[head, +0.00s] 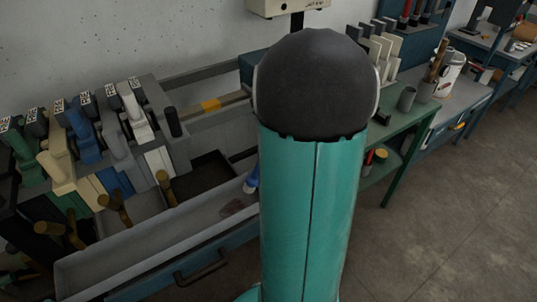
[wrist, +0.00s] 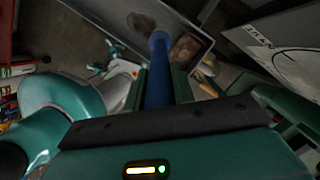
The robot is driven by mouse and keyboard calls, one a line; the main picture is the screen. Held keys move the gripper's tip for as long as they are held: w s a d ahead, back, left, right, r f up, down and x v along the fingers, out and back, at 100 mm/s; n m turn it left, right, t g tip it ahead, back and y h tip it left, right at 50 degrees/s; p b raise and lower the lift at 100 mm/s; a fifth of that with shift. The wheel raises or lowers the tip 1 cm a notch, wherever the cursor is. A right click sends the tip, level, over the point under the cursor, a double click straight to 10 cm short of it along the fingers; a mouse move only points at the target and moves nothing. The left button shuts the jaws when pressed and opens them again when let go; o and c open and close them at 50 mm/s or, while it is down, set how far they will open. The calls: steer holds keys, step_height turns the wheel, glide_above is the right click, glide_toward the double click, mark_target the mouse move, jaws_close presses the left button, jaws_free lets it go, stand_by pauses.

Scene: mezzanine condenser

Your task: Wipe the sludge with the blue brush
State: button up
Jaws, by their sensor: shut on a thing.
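My gripper (wrist: 158,88) is shut on the blue brush (wrist: 157,72), whose handle stands between the two green fingers in the wrist view. The bristles cannot be made out. In the head view my arm hides the gripper, and only a bit of the blue brush (head: 252,181) shows at the arm's left edge. A dark reddish-brown sludge patch (head: 236,207) lies on the floor of the grey trough (head: 150,240). In the wrist view a brown patch (wrist: 187,48) lies just right of the brush end, and another brownish patch (wrist: 141,22) lies to its upper left.
Several coloured brushes or tools (head: 85,135) stand in a rack at the left, with wooden handles (head: 115,208) jutting toward the trough. A green bench (head: 408,125) with a grey cup (head: 406,99) stands at the right. The floor (head: 450,215) at the right is clear.

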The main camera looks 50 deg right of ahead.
steer(key=shift+r, duration=0.8)
steer(key=shift+r, duration=1.5)
steer(key=shift+f, duration=0.15)
